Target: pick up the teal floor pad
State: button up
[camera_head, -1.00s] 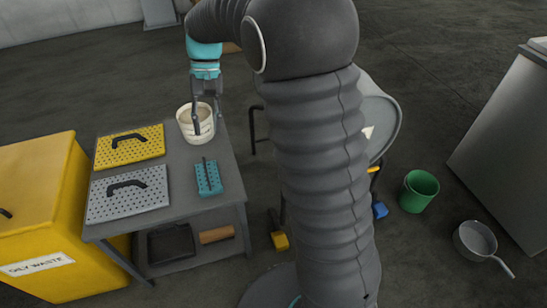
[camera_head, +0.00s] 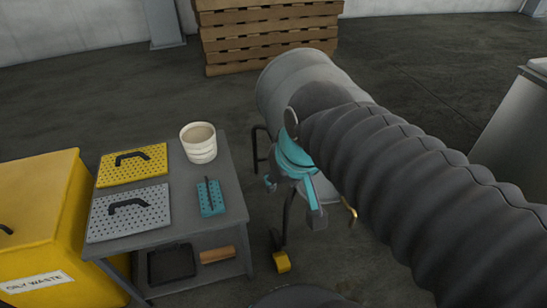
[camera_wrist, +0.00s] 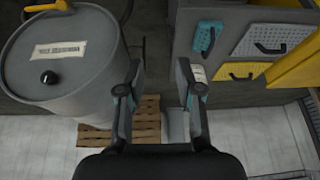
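The teal floor pad (camera_head: 214,199) is a small perforated rectangle with a dark upright handle. It lies on the right part of the grey table, and it also shows near the top of the wrist view (camera_wrist: 206,39). My gripper (camera_head: 292,196) is in the air to the right of the table, apart from the pad. In the wrist view its two fingers (camera_wrist: 158,82) are spread with nothing between them, so it is open and empty.
On the table (camera_head: 150,243) are a yellow pad (camera_head: 112,175), a grey pad (camera_head: 150,217) and a white bucket (camera_head: 199,147). A yellow oily-waste bin (camera_head: 40,230) stands left. A grey drum (camera_wrist: 70,85) is beside my gripper. Wooden pallets (camera_head: 265,45) are stacked behind.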

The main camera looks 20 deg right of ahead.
aim_at(211, 200)
jog(key=k, duration=0.5)
jog(key=z, duration=1.65)
jog(key=i, duration=0.85)
jog(key=u, duration=1.75)
